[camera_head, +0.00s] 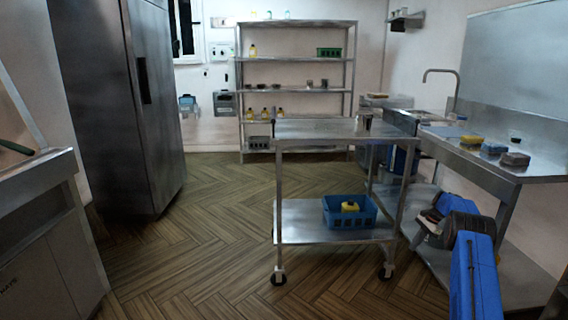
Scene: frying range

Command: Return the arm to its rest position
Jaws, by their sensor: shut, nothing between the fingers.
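My arm, with blue links and dark joints, shows at the lower right, folded close in front of the lower part of the steel counter. My gripper (426,226), small and dark, is at the left end of the folded arm. It is shut and empty, to the right of the steel cart, and apart from any object as far as I can see. Its fingertips are small and partly merge with the dark parts of the arm.
A wheeled steel cart (313,128) stands ahead, with a blue basket (349,211) on its lower shelf. A steel counter (492,178) with sponges runs along the right. A shelf rack (297,57) stands behind, a tall fridge (150,110) at left. The left floor is clear.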

